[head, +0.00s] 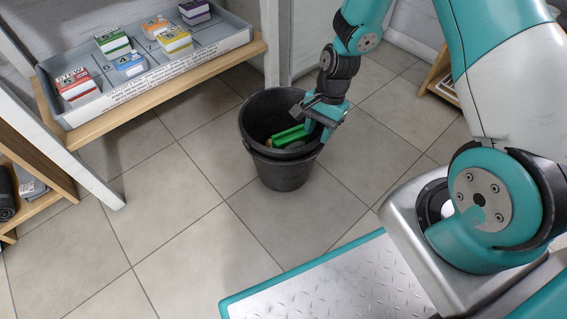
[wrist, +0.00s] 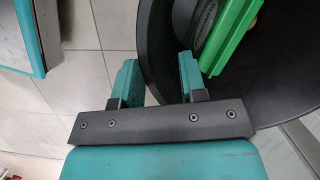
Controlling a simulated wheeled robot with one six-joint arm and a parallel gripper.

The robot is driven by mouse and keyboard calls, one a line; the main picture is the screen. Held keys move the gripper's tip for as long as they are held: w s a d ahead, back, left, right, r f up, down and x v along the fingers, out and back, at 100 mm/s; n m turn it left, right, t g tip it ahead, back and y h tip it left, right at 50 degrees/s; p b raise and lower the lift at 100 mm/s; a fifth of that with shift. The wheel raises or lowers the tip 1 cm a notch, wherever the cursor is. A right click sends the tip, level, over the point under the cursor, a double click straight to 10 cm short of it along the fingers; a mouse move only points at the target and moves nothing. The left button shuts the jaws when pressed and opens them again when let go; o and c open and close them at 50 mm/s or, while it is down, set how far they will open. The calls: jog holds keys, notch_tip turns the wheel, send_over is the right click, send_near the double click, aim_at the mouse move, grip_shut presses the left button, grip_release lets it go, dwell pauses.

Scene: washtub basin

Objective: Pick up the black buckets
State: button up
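A black bucket (head: 285,178) stands upright on the tiled floor in the head view. A second rim line shows just below its top rim, so it looks like two buckets nested. Inside lie a green object (head: 288,137) and a grey item, partly hidden. My gripper (head: 317,130) is at the right side of the bucket's rim, pointing down. In the wrist view the fingers of my gripper (wrist: 159,80) are apart, with the bucket wall (wrist: 157,45) running between them. One finger is outside the bucket and one inside. The green object (wrist: 230,35) shows beside the inner finger.
A wooden shelf (head: 165,88) at the left holds a grey tray (head: 205,43) with several coloured boxes. A white post (head: 75,145) stands left of the bucket. Another shelf (head: 438,75) is at the upper right. The floor (head: 180,215) in front of the bucket is clear.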

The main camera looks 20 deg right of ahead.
aim_at(315, 141)
jog(key=b+x, duration=0.2)
jog(key=x, duration=0.2)
jog(key=shift+w+f+b, duration=0.1)
jog(key=shift+b, duration=0.3)
grip_shut()
dwell(1.0)
